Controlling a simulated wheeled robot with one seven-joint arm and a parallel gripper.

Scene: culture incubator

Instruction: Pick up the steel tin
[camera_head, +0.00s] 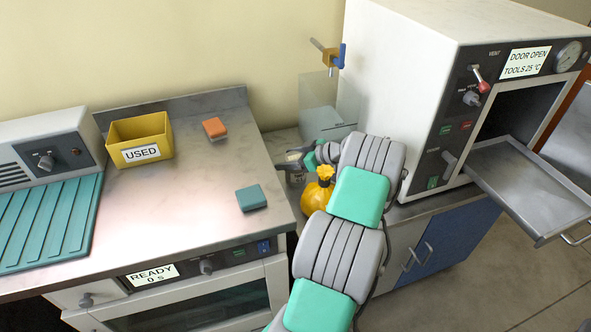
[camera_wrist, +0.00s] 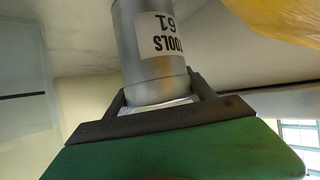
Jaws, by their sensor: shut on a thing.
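The steel tin (camera_wrist: 142,75) is a grey metal cylinder with a white label reading TOOLS and a number, upside down in the wrist view. My gripper (camera_wrist: 158,92) is shut on it, with one dark finger on each side. In the head view my gripper (camera_head: 288,160) is in the gap between the left bench and the white incubator, and a small part of the tin (camera_head: 297,178) shows below the fingers. Whether the tin touches a surface under it cannot be told.
A yellow flask-like object (camera_head: 318,198) stands close beside my gripper, partly behind my arm. A clear panel (camera_head: 330,105) stands behind. The incubator (camera_head: 400,70) is open, its tray (camera_head: 525,185) pulled out. A yellow USED bin (camera_head: 140,140), orange block (camera_head: 215,128) and teal block (camera_head: 251,198) are on the left bench.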

